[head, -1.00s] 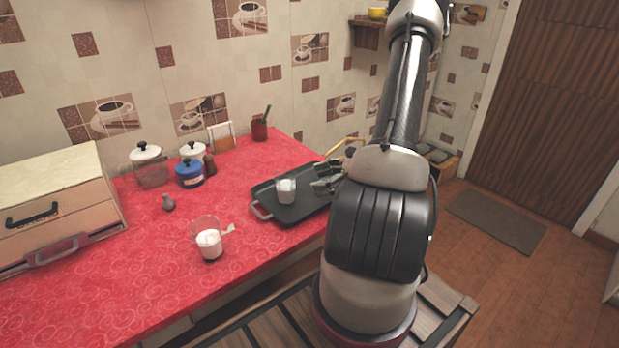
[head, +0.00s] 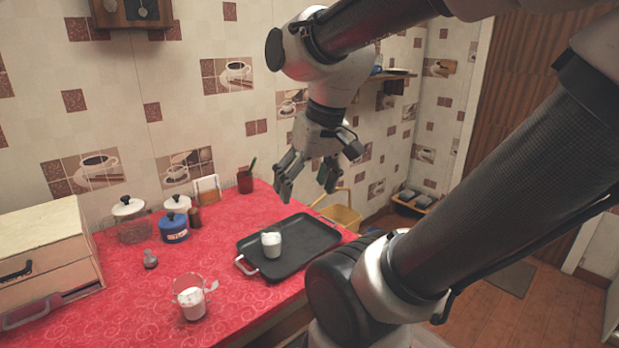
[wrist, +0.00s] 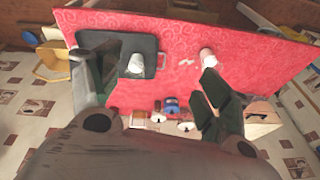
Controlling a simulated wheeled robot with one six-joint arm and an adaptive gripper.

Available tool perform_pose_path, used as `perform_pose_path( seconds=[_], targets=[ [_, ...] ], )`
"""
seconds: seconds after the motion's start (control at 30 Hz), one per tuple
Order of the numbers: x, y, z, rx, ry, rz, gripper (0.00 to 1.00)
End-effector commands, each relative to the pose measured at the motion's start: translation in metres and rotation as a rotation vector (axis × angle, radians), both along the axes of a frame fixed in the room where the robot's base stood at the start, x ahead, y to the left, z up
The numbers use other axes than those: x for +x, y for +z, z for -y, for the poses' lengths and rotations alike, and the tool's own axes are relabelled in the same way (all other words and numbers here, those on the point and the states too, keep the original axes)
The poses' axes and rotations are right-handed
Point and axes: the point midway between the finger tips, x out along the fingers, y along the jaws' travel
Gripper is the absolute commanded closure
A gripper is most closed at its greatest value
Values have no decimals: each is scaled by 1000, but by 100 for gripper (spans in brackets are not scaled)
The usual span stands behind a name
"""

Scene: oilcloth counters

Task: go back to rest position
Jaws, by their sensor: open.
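My gripper (head: 307,181) is open and empty, pointing down high above the back part of the counter and the black tray (head: 312,243). In the wrist view my gripper (wrist: 150,84) has its two fingers spread wide with nothing between the tips. A glass with white contents (head: 271,243) stands upright on the left part of the tray, and it also shows in the wrist view (wrist: 136,64). A second glass with white contents (head: 191,300) stands on the red cloth near the front edge.
At the back of the red counter (head: 225,248) stand a blue pot (head: 173,228), lidded jars (head: 130,218) and a dark red cup (head: 245,181). A bread box (head: 45,250) is at the left. A yellow bin (head: 342,217) stands beyond the tray. A small shelf (head: 392,80) hangs behind my arm.

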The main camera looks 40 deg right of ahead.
Motion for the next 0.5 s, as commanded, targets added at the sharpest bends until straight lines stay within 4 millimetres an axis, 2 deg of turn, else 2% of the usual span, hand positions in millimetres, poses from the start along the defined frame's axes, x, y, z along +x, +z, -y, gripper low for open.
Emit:
perform_pose_path(
  seconds=[0.17, 0.5],
  targets=[
    [-7, 13, 3, -87, 102, 88, 22],
    [-8, 14, 4, -96, 110, 95, 22]
  ],
)
